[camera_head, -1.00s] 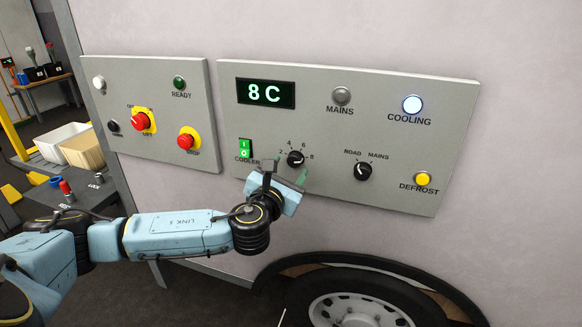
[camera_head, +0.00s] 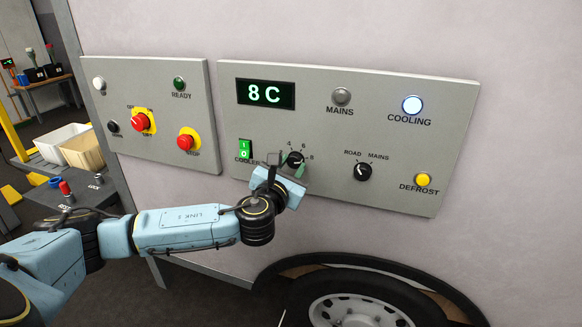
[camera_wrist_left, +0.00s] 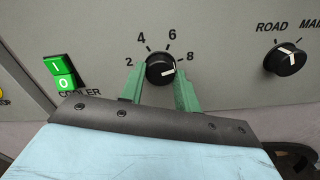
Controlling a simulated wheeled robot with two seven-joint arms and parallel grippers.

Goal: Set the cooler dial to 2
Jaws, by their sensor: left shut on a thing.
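The cooler dial (camera_head: 296,159) is a black round knob on the right-hand grey panel, with marks 2, 4, 6 and 8 around it. It also shows in the left wrist view (camera_wrist_left: 160,69), where its white pointer line aims right, toward the 8. My left gripper (camera_head: 290,167) is at the dial from below. In the left wrist view its green fingers (camera_wrist_left: 160,80) stand on either side of the knob, shut on it. The display (camera_head: 265,93) above reads 8 C. My right gripper is not in view.
The green cooler switch (camera_head: 245,149) is left of the dial, and the ROAD/MAINS knob (camera_head: 362,171) is to the right. A yellow defrost button (camera_head: 422,180) and lit cooling lamp (camera_head: 412,104) are further right. A second panel with a red stop button (camera_head: 185,142) is at left.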

